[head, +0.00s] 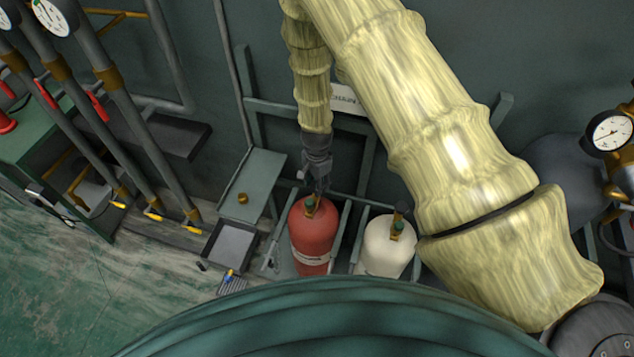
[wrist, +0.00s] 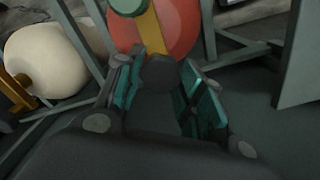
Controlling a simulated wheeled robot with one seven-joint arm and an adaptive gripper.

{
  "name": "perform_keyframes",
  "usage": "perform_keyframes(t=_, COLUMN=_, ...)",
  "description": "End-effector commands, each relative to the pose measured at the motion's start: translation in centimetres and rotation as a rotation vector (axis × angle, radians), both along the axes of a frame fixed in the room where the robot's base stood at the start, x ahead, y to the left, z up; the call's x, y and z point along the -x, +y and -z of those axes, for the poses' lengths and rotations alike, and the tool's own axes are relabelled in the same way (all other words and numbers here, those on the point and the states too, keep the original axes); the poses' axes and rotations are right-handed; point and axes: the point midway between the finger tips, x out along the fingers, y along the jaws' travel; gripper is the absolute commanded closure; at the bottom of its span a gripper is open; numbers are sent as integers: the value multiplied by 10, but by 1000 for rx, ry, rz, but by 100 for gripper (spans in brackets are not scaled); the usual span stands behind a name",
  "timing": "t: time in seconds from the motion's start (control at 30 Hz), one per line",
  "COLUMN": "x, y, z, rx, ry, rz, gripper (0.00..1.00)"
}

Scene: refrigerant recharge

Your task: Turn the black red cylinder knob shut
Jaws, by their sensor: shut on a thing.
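The red cylinder (head: 313,238) stands upright in a rack, with a brass valve (head: 309,208) on top. My gripper (head: 318,184) reaches down to this valve from above. In the wrist view, the red cylinder (wrist: 182,28) and its brass valve stem (wrist: 151,36) are at the top. The black knob (wrist: 160,72) sits at the end of the stem, between the teal-padded fingers of my gripper (wrist: 158,78), which is shut on it. In the head view the knob is hard to tell from the dark fingers. A green part (wrist: 128,5) shows on the valve's far side.
A white cylinder (head: 387,252) stands just right of the red one, and shows in the wrist view (wrist: 58,58). A shelf (head: 252,185) with a brass piece and a grey tray (head: 230,247) are to the left. Pipes with gauges (head: 150,150) stand further left.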

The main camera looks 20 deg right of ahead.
Motion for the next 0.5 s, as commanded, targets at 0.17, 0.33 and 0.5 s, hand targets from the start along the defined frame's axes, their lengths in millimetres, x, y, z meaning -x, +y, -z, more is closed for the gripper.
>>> perform_keyframes(t=0.17, x=0, y=-1, z=-1, rx=2, ry=-1, rz=1, gripper=40)
perform_keyframes(t=0.33, x=0, y=0, z=0, rx=1, ry=0, rz=-1, gripper=40)
perform_keyframes(t=0.5, x=0, y=0, z=-2, rx=1, ry=0, rz=-1, gripper=40)
